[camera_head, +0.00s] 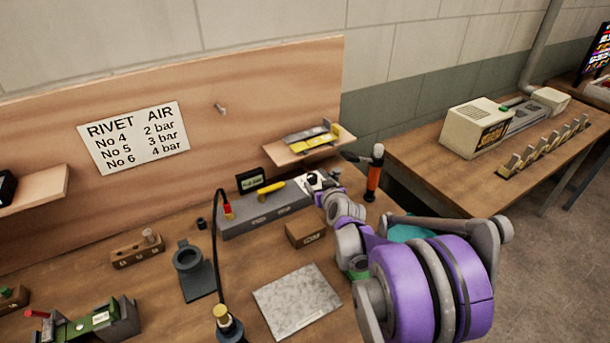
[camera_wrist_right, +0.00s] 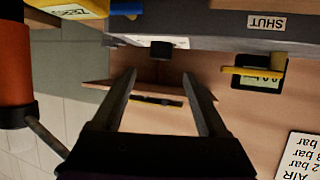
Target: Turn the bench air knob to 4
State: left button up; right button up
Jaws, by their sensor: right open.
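The air knob (camera_head: 312,180) is a small dark knob on a white dial plate, at the right end of a long grey bench unit (camera_head: 262,212). In the right wrist view, which is upside down, the dark knob (camera_wrist_right: 162,50) stands out from the unit's edge, just beyond my fingertips. My right gripper (camera_wrist_right: 158,74) is open, with nothing between its fingers; the knob lies ahead of the gap. In the head view my right gripper (camera_head: 322,191) is small and partly hides the dial. The dial's numbers are too small to read. My left gripper is not in view.
A yellow lever (camera_head: 271,188) and a small display (camera_head: 252,180) are on the unit left of the knob. An orange-handled tool (camera_head: 374,173) stands close to its right. A shelf (camera_head: 305,148) is behind. A cardboard-brown block (camera_head: 306,234) and grey plate (camera_head: 297,300) lie in front.

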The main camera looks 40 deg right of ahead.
aim_at(312, 176)
jog(key=x, duration=0.9)
grip_shut()
